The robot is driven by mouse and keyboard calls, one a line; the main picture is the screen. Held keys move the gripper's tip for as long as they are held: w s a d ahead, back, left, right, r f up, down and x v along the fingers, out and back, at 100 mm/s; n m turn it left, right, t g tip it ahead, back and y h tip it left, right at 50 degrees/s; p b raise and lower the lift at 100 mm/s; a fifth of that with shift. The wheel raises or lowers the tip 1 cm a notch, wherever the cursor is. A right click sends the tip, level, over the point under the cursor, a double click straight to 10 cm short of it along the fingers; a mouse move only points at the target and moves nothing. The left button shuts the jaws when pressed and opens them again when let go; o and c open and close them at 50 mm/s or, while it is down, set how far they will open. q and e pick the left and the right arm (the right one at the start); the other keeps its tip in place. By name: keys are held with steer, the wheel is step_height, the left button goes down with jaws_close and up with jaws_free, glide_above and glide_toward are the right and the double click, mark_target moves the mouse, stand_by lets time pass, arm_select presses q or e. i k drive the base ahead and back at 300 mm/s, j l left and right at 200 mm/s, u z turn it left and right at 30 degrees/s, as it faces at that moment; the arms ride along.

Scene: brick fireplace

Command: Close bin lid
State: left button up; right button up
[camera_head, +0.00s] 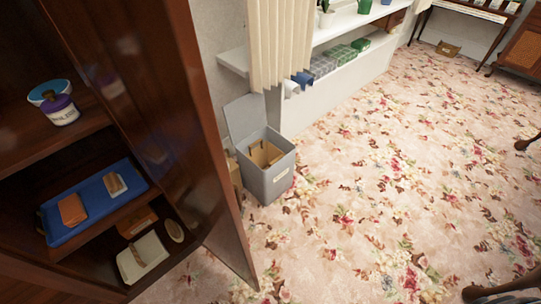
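A grey square bin (276,180) with a small white label on its front stands on the floral carpet, left of the picture's middle. Its grey lid (245,117) is open and stands up at the back, leaning toward the wall. Brown cardboard-like pieces show inside the bin. Neither of my grippers is in the head view.
A dark wooden cabinet (230,240) with an open door stands at the left, close to the bin; its shelves hold a jar (61,110) and a blue tray (62,231). A cream curtain (281,45) and white shelf unit (345,65) are behind. Carpet (400,180) at right is mostly clear.

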mark_target(246, 115)
steer(key=l+u, duration=0.25)
steer(key=l, duration=0.75)
steer(key=i+l+z, duration=0.45)
steer(key=i+z, duration=0.2)
steer(key=i, duration=0.05)
